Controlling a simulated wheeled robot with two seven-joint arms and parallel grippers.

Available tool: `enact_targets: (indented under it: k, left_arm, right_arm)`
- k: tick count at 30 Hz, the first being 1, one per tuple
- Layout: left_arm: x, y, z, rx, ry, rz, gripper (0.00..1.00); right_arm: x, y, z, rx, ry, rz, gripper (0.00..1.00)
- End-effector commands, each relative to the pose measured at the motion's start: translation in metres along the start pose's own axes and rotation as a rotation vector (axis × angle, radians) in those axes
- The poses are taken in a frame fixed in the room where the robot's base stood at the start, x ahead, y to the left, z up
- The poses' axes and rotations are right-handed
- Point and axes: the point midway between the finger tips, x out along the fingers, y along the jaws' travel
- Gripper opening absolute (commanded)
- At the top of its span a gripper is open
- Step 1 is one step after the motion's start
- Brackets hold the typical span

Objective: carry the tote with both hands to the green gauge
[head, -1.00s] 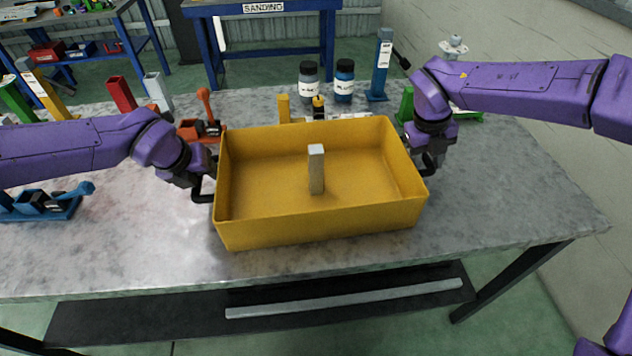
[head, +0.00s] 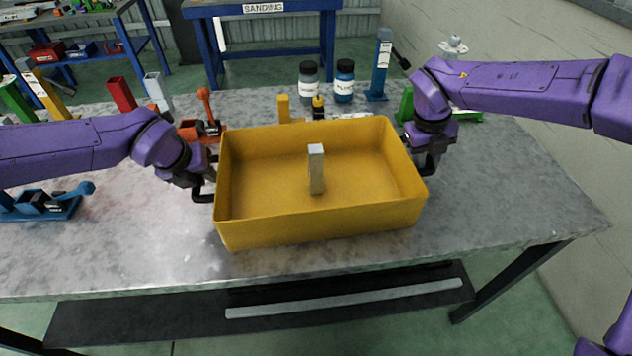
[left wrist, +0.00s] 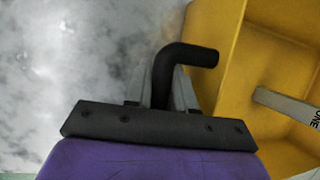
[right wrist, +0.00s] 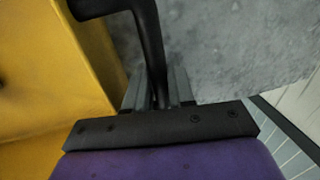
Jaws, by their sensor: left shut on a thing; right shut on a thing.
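The yellow tote (head: 320,228) is at the middle of the table, level, with one upright pale block (head: 317,172) inside. My left gripper (head: 205,185) is shut on the black handle at the tote's left side; the handle shows in the left wrist view (left wrist: 185,58). My right gripper (head: 427,165) is shut on the black handle at its right side, shown in the right wrist view (right wrist: 150,45). I cannot tell whether the tote touches the table. A green fixture (head: 467,116), perhaps the green gauge, stands behind my right gripper, partly hidden by my right arm.
Behind the tote stand two labelled bottles (head: 343,82), a yellow post (head: 284,108) and a blue upright tool (head: 381,65). A red clamp (head: 203,128) is near my left gripper, and a blue clamp (head: 45,202) lies far left. The table (head: 520,200) is clear at right.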

Motion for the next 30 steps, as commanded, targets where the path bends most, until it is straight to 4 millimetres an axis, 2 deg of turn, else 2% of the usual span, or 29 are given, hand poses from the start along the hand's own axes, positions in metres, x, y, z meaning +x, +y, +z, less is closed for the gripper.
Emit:
enact_targets:
  k: [25,30]
  left_arm:
    - [-0.0001,0.0000,0.0002,0.000,0.000,0.000,0.00]
    - [-0.0053,-0.0014,0.0029,0.001,-0.003,-0.001,0.00]
  right_arm:
    - [0.0003,0.0001,0.0001,-0.001,0.000,0.000,0.00]
    - [-0.0054,-0.0012,0.0004,0.000,-0.002,0.000,0.00]
